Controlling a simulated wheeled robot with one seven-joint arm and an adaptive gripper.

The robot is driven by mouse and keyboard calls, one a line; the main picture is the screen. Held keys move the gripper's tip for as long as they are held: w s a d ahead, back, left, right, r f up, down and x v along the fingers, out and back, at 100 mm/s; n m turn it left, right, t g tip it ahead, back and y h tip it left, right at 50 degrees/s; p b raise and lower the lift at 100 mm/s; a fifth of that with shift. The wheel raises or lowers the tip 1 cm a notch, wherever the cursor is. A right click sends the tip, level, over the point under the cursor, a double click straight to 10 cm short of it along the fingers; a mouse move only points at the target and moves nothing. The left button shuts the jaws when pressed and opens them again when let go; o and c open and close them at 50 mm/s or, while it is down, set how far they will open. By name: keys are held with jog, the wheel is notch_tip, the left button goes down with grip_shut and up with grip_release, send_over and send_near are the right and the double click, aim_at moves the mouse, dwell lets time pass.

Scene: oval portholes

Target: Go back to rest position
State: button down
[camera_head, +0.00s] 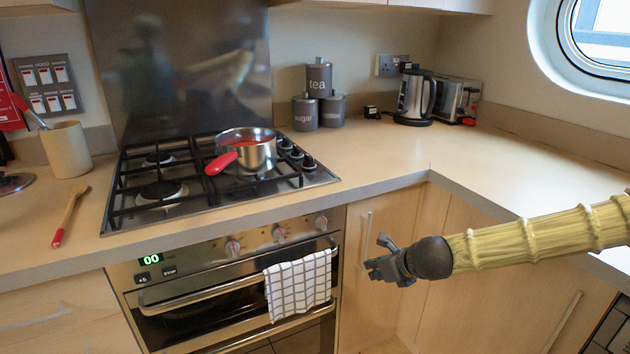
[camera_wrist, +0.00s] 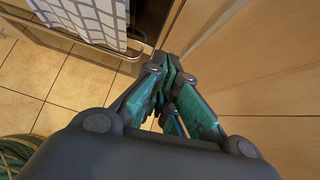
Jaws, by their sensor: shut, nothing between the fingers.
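My gripper (camera_head: 384,262) is shut and empty. In the head view it hangs in the air in front of the corner cabinet doors, below the counter edge and right of the oven. My arm (camera_head: 540,236) reaches in from the right edge of the picture. In the wrist view the fingers of my gripper (camera_wrist: 168,88) are together, pointing toward the cabinet front, with tiled floor below. No object is between them.
A pot (camera_head: 246,150) with a red handle sits on the hob (camera_head: 140,206). A checked towel (camera_head: 298,286) hangs on the oven handle, left of my gripper. A red-ended wooden spoon (camera_head: 70,214) lies on the left counter. The right counter (camera_head: 500,165) is mostly clear.

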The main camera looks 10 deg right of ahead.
jog(key=s+a+f+n+g+h, duration=0.3)
jog(key=s+f+n+g, duration=0.3)
jog(key=s+f+n, duration=2)
jog(key=s+d+f+n+g, duration=0.1)
jog(key=s+d+f+n, duration=0.1)
jog(key=s+f, duration=0.35)
jog(key=s+d+f+n+g, duration=0.1)
jog(key=s+f+n, duration=0.1)
jog(key=s, duration=0.7)
notch_tip(320, 180, up, 16)
jog(key=p, duration=1.6)
jog(key=shift+s+d+h, duration=0.25)
jog(key=shift+s+h, duration=0.1)
jog(key=shift+h, duration=0.05)
jog(key=shift+r, duration=0.1)
